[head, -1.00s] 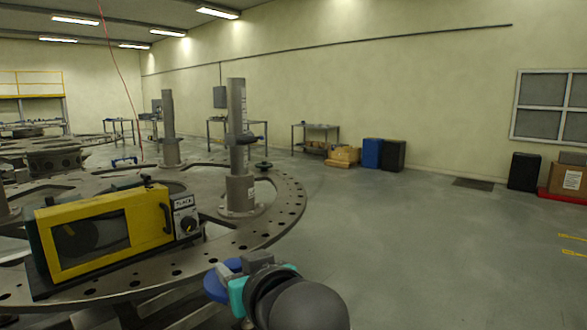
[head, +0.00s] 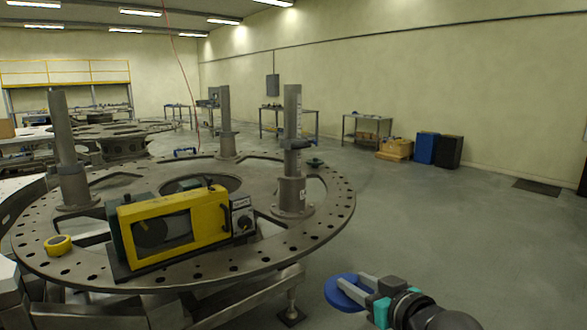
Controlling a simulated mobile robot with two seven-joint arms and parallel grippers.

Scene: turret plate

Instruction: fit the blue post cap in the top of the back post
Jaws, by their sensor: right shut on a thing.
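The blue post cap (head: 341,292) is a round blue disc at the lower middle right of the head view. My right gripper (head: 362,289) is shut on it and holds it over the floor, outside the turret plate's rim. The round grey turret plate (head: 80,263) carries three upright posts. The back post (head: 225,125) stands at the far side of the plate. Another post (head: 292,120) stands at the right and one (head: 62,140) at the left. The post tops are too small to make out any opening. My left gripper is out of view.
A yellow-framed box (head: 205,222) stands on the plate's near part. A yellow tape roll (head: 58,245) lies at left, a blue-handled item (head: 185,151) near the back post, and a green item (head: 315,163) beside the right post.

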